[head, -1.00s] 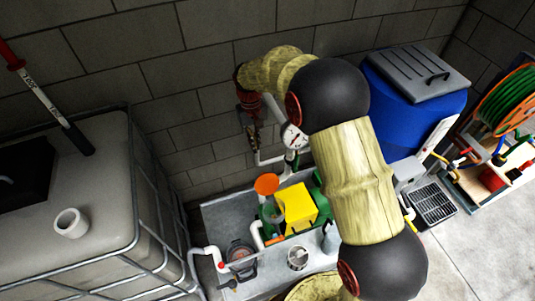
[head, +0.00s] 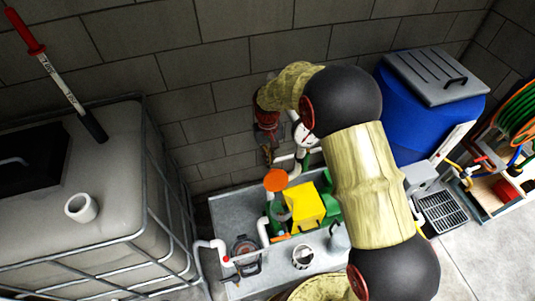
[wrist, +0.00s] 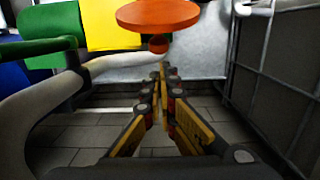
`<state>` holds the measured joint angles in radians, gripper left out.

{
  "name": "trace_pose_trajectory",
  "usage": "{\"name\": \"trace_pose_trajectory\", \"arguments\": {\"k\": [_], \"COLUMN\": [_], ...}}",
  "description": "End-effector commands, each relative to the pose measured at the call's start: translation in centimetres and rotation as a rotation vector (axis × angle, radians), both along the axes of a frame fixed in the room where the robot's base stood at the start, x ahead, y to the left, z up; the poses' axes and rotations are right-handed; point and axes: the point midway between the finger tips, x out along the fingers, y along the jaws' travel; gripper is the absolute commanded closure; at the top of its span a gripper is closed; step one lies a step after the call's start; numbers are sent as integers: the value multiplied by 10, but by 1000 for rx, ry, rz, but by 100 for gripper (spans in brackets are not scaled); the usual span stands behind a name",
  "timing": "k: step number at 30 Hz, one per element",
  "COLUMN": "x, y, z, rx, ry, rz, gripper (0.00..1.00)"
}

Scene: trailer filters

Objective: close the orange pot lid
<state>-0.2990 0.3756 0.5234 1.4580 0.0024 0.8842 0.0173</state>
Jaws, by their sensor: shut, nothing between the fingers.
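The orange pot lid (head: 276,180) is a round disc above the metal tray, left of the yellow box. It looks tilted open, though the pot opening under it is hard to make out. In the wrist view the lid (wrist: 158,14) is at the top middle, with a small orange-red ball (wrist: 158,44) just below it. My gripper (wrist: 165,72) is shut and empty, its fingertips pointing just below the ball. I cannot tell whether they touch it. In the head view my gripper (head: 267,155) is small and dark, hanging above the lid near the wall.
A yellow box (head: 303,206) on a green pump stands in the grey metal tray (head: 225,207), with white pipes around it. A caged white tank (head: 110,205) is at left, a blue barrel (head: 405,120) at right. A block wall closes the back.

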Motion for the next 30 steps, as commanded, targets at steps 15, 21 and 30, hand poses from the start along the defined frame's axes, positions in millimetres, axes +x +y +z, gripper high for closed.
{"name": "trace_pose_trajectory", "arguments": {"k": [15, 21, 30], "x": [-8, -10, -12], "y": [-2, -3, -4], "z": [3, 5, 9], "rx": [0, 5, 17], "ry": [0, -16, -60], "rz": [0, 0, 0], "gripper": [100, 100, 100]}}
